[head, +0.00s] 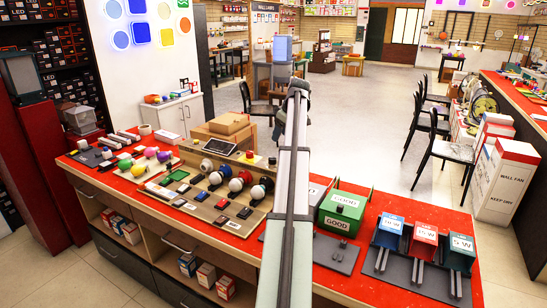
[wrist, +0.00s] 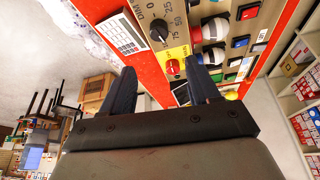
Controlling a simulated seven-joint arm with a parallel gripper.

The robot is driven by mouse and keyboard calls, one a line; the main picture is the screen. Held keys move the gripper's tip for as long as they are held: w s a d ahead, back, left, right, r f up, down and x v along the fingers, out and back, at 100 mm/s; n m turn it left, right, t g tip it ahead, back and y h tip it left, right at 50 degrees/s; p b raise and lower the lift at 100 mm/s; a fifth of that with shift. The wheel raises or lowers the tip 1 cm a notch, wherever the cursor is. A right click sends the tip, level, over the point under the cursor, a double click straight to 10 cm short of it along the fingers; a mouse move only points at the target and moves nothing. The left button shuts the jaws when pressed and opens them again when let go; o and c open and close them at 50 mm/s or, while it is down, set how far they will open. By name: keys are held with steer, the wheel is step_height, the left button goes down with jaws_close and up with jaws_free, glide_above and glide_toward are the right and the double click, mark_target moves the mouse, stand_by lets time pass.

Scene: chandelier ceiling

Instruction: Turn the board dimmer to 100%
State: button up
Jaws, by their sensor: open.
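The dimmer is a black knob (wrist: 158,28) on a beige panel in the wrist view, ringed by printed numbers including 0, 50 and 75. I cannot tell exactly where its pointer stands. Just below it in the picture, a red knob (wrist: 170,67) sits on a yellow plate. My gripper (wrist: 160,66) is open and empty, its two dark fingers spread apart. The red knob shows between the fingertips, and the dimmer lies beyond them. In the head view the board (head: 205,205) with lamps and switches lies on the red counter; my arm covers part of the area beside it.
Round lamps (head: 240,181) and several switches crowd the board. A cardboard box (head: 229,124) stands behind it. A green box (head: 342,208) and blue, red and teal bins (head: 425,242) stand to the right on the red counter. A white keypad (wrist: 128,32) is beside the dimmer.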

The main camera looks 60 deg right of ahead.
mark_target(273, 158)
steer(key=x, duration=1.2)
steer(key=shift+s+f, duration=0.2)
steer(key=shift+f, duration=0.3)
steer(key=shift+c, duration=0.4)
steer(key=c, duration=1)
steer(key=shift+o, duration=0.2)
steer(key=shift+m+h, duration=0.5)
steer(key=shift+m, duration=1)
steer(key=o, duration=1)
